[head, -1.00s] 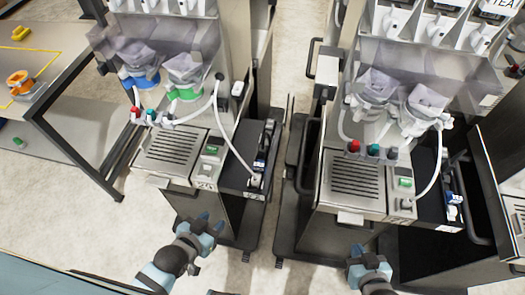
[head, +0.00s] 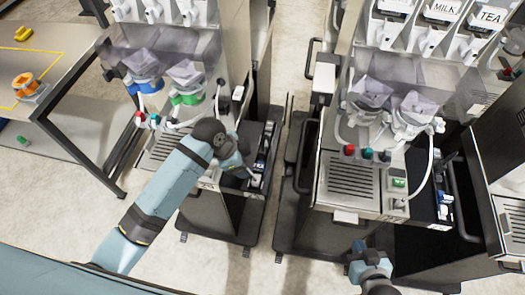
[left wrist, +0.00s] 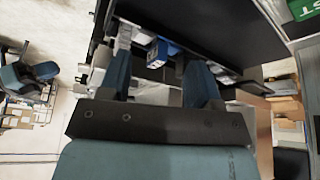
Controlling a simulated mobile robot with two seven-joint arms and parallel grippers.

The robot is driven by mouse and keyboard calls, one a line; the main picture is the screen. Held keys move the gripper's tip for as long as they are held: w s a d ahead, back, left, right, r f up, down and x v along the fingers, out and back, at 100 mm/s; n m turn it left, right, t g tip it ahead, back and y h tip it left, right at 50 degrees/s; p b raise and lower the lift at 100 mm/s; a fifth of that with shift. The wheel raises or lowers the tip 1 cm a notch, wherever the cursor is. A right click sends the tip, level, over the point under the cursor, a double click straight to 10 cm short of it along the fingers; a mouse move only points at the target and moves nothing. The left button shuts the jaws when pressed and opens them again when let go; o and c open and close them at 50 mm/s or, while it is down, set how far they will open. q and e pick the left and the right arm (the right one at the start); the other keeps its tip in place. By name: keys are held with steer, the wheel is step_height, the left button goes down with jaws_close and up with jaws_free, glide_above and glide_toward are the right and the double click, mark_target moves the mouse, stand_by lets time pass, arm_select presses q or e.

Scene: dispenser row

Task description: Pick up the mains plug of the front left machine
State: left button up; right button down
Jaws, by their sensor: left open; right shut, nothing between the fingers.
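The front left machine (head: 170,150) has a steel drip grate and a dark side shelf. A small pale piece that looks like its mains plug (head: 253,180) sits at the front end of that shelf. My left gripper (head: 242,165) is over the shelf beside it, partly hidden by its own wrist. In the left wrist view the left gripper (left wrist: 158,75) is open; a blue and white item (left wrist: 157,53) shows beyond the fingers, and I cannot tell whether the fingers touch anything. My right gripper (head: 358,249) is shut and empty, low in front of the right machine.
The right machine (head: 350,185) stands across a narrow gap of floor (head: 268,225). Small blue and white items (head: 262,150) lie further back on the left machine's shelf. A table (head: 60,70) stands at the left. The floor in front of the machines is clear.

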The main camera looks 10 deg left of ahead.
mark_target(262, 150)
arm_select(q)
steer(key=w+d+r+m+g, duration=0.1)
steer(key=w+r+m+g, duration=0.1)
steer(key=w+r+m, duration=0.35)
steer(key=shift+n, duration=0.45)
steer(key=x, duration=0.3)
steer(key=w+p+x, duration=0.1)
steer(key=x, duration=0.5)
steer(key=shift+w+a+f+p, duration=0.15)
steer(key=shift+w+f+p, duration=0.05)
steer(key=shift+w+p, duration=0.15)
steer(key=shift+c, duration=0.2)
jaws_close()
